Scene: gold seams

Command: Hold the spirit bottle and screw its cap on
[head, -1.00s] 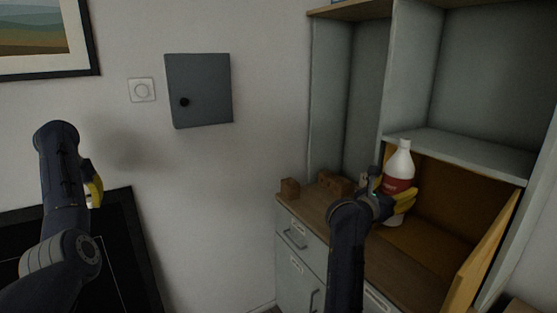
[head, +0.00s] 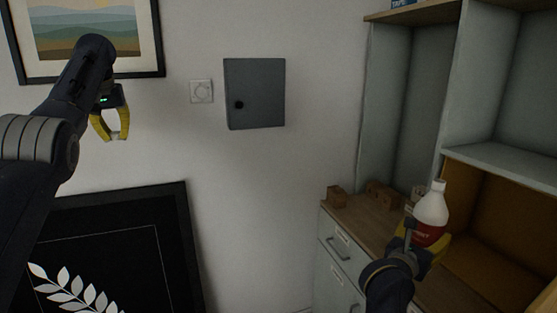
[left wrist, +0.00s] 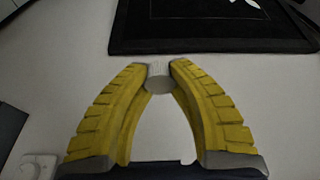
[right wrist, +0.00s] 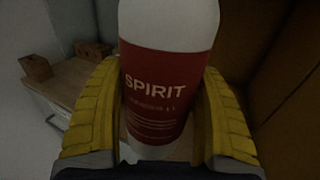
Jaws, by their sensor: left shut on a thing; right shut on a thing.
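The spirit bottle (head: 431,208) is white with a red label. It stands close to upright in my right gripper (head: 425,248), which is shut around its body in front of the cabinet. The right wrist view shows the label of the bottle (right wrist: 165,85) between the yellow fingers. My left gripper (head: 116,137) is at the upper left, in front of the wall and far from the bottle. It is shut on the small white cap (left wrist: 160,77), held between its fingertips, pointing downward in the head view.
A cabinet with a wooden counter (head: 352,216) and open shelves fills the right side. Small wooden blocks (head: 378,193) sit on the counter. A grey wall box (head: 254,94) and a framed picture hang on the wall. A black panel (head: 110,230) stands low at left.

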